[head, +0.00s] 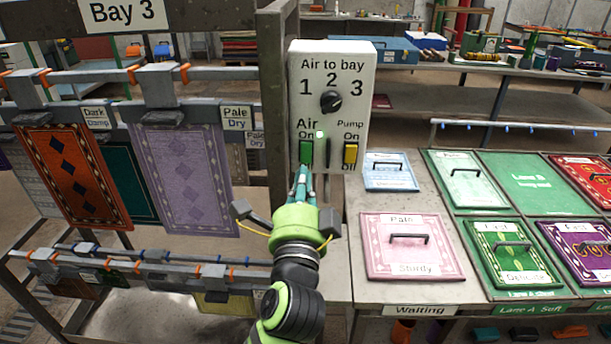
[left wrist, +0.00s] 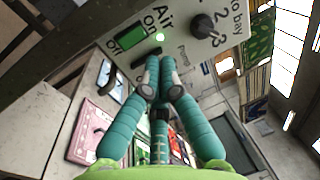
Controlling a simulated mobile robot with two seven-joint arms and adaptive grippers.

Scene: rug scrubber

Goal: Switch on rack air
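A white control box (head: 347,60) labelled "Air to bay" stands on the bench in the head view. Its green Air switch (head: 306,151) sits below the word "On", and a small green light (head: 320,134) glows beside it. The switch also shows in the left wrist view (left wrist: 131,40), between "On" and "Off". My left gripper (head: 303,173) is just in front of and below the switch, fingertips together and empty. In the left wrist view its teal fingers (left wrist: 157,78) meet below the panel. Whether they touch the switch is unclear. My right gripper is not in view.
The box also has a black bay knob (head: 331,102) and a yellow Pump switch (head: 350,153). A grey post (head: 274,90) stands close left, beside racks of hanging rugs (head: 183,175). Rug sample boards, including a pink one (head: 380,262), lie on the bench to the right.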

